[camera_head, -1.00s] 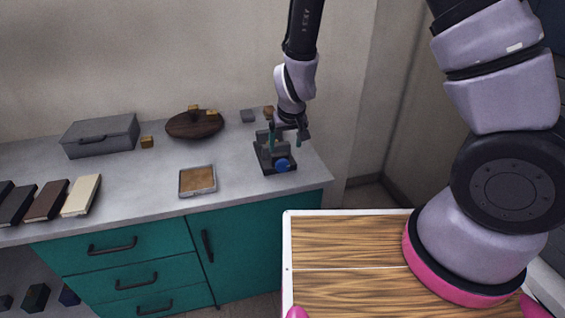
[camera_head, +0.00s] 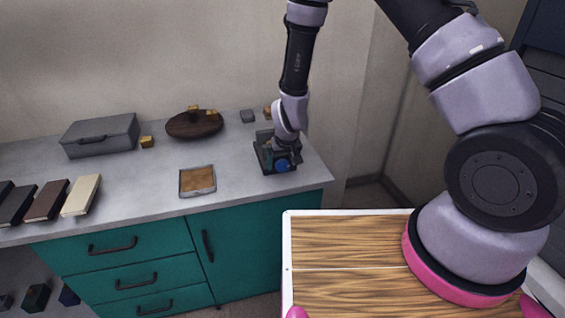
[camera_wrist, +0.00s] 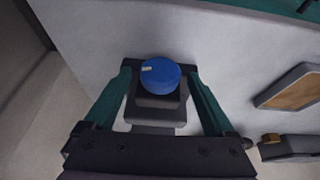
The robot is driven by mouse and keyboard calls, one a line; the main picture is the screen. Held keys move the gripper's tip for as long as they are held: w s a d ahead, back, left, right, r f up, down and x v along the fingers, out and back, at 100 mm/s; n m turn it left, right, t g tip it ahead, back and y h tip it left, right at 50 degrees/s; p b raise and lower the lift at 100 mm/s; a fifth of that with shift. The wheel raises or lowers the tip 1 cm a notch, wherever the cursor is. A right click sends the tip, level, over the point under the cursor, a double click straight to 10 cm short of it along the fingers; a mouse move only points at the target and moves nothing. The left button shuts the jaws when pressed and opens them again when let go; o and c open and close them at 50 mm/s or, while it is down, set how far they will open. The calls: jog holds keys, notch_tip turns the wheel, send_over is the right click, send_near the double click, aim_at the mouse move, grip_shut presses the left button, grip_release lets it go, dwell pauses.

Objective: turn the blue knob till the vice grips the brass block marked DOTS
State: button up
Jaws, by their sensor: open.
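The blue knob (camera_wrist: 160,76) with a white mark is at the front of the dark vice (camera_head: 262,156) near the counter's right end. The knob also shows in the head view (camera_head: 282,165). My gripper (camera_wrist: 163,85) is open, its two green fingers on either side of the knob, with gaps between them and it. In the head view my wrist covers much of the vice, so its jaws are hidden. I cannot see a block in it or read any DOTS marking.
A cork-lined tray (camera_head: 182,192) lies left of the vice. A round dark wooden board (camera_head: 180,126) carries small brass blocks (camera_head: 193,108). Another brass block (camera_head: 147,142) lies beside a grey case (camera_head: 100,137).

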jog(key=shift+c, duration=0.3)
jog(key=c, duration=1.3)
jog(key=shift+d+y, duration=0.2)
jog(key=shift+y, duration=0.2)
jog(key=shift+w+d+m+g+y, duration=0.1)
jog(key=shift+d+m+g+y, duration=0.2)
jog(key=shift+y, duration=0.6)
jog(key=y, duration=0.2)
jog(key=m+g+y, duration=0.1)
jog(key=y, duration=0.1)
jog(key=shift+w+d+f+y, duration=0.15)
jog(key=shift+f+y, duration=0.05)
jog(key=shift+y, duration=0.1)
jog(key=y, duration=0.1)
jog(key=m+y, duration=0.1)
jog(key=y, duration=0.3)
jog(key=shift+d+f+m+g, duration=0.2)
jog(key=shift+f+m+g, duration=0.1)
jog(key=shift+f+y, duration=0.15)
jog(key=shift+y, duration=0.95)
